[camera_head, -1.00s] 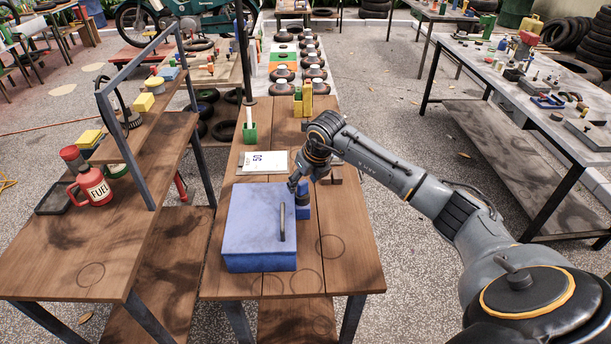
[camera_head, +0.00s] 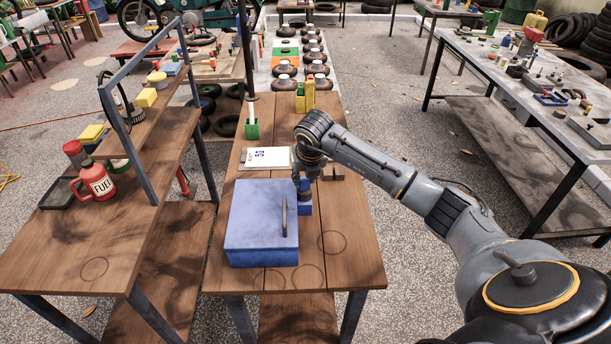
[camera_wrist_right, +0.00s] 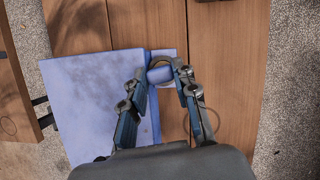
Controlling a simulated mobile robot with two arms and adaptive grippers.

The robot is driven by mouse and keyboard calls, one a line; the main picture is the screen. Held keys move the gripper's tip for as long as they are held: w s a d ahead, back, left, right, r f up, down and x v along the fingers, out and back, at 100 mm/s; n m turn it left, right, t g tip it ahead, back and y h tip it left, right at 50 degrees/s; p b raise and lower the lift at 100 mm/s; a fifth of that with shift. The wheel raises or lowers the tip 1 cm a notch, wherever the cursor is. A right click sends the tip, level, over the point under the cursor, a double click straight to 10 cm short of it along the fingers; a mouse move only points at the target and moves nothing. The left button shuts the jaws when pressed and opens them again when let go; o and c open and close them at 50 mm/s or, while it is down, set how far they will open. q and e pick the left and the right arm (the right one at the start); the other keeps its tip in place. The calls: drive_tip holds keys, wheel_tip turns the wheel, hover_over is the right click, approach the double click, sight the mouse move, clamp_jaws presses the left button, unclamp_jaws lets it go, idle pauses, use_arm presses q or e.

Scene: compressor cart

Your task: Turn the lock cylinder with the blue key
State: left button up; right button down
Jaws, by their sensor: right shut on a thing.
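A blue metal box (camera_head: 255,225) with a dark handle (camera_head: 284,216) on its lid sits on the narrow wooden table. A small blue block (camera_head: 306,209), apparently the lock housing, stands at its right side. My right gripper (camera_head: 304,188) points down over this block. In the wrist view, its fingertips (camera_wrist_right: 161,72) are closed around a small blue piece, apparently the blue key (camera_wrist_right: 160,74), beside the box's edge. A grey ring (camera_wrist_right: 162,59) shows just behind it. The fingers hide much of the key and lock, so the key's depth and turn cannot be told. My left gripper is not in view.
A white paper (camera_head: 265,157) lies behind the box, and a small brown block (camera_head: 334,173) lies to the right of the gripper. A shelf with a red fuel can (camera_head: 97,183) stands at left. The tabletop (camera_head: 345,255) right of the box is bare.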

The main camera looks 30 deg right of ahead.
idle(0.3)
drive_tip(key=m+h, duration=0.1)
drive_tip(key=m, duration=0.3)
drive_tip(key=shift+a+g, duration=0.1)
drive_tip(key=shift+g, duration=0.3)
drive_tip(key=c, duration=1)
unclamp_jaws()
drive_tip(key=shift+o, duration=0.2)
drive_tip(key=shift+r+p, duration=2.3)
drive_tip(key=shift+r, duration=1.75)
